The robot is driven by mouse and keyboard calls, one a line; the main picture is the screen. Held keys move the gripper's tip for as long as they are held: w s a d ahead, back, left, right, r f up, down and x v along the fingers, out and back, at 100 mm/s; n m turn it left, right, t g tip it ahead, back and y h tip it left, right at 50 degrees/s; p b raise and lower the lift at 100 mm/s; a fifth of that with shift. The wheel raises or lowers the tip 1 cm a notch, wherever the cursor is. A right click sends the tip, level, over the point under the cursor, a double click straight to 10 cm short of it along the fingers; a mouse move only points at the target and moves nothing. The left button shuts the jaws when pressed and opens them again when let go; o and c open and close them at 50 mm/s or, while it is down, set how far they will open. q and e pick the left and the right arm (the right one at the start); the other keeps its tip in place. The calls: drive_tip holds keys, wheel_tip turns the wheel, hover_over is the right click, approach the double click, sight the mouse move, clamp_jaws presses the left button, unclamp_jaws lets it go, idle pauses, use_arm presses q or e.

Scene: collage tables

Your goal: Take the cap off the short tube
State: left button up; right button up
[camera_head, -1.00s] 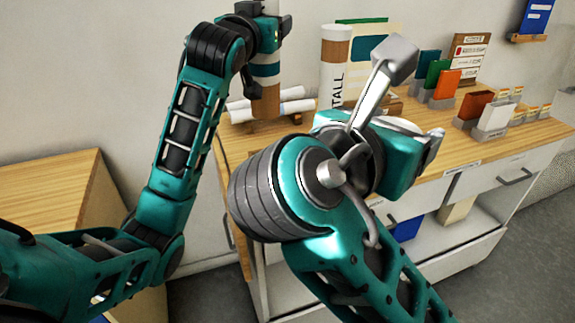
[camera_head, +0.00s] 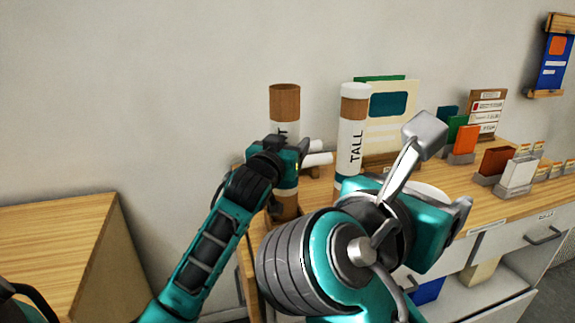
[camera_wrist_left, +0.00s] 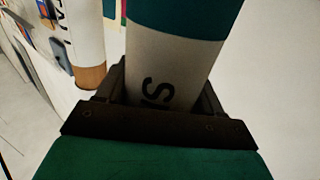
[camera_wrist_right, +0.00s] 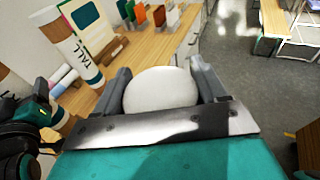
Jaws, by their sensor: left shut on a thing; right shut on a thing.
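The short tube (camera_head: 285,97) is brown cardboard with a white lettered label and a teal band. It stands upright, its brown top end bare of a cap. My left gripper (camera_head: 297,150) is shut around its middle; the tube (camera_wrist_left: 178,55) fills the jaws in the left wrist view. I cannot tell whether its bottom touches the table. My right gripper (camera_wrist_right: 163,88) is shut on the round white cap (camera_wrist_right: 160,90), to the right of the tube and apart from it. In the head view my right wrist mostly hides the cap.
The tall tube (camera_head: 351,140) stands upright with a white cap, between my grippers and behind them. White rolls (camera_head: 318,159) lie beside the short tube. Cards and holders (camera_head: 462,140) line the back of the wooden table (camera_head: 480,212). A second wooden surface (camera_head: 50,240) is at left.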

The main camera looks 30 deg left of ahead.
use_arm(q)
drive_tip(key=shift+f+b, duration=0.3)
drive_tip(key=shift+f, duration=1.95)
drive_tip(key=o, duration=1.6)
drive_tip(key=shift+o, duration=0.2)
drive_tip(key=shift+s, duration=0.1)
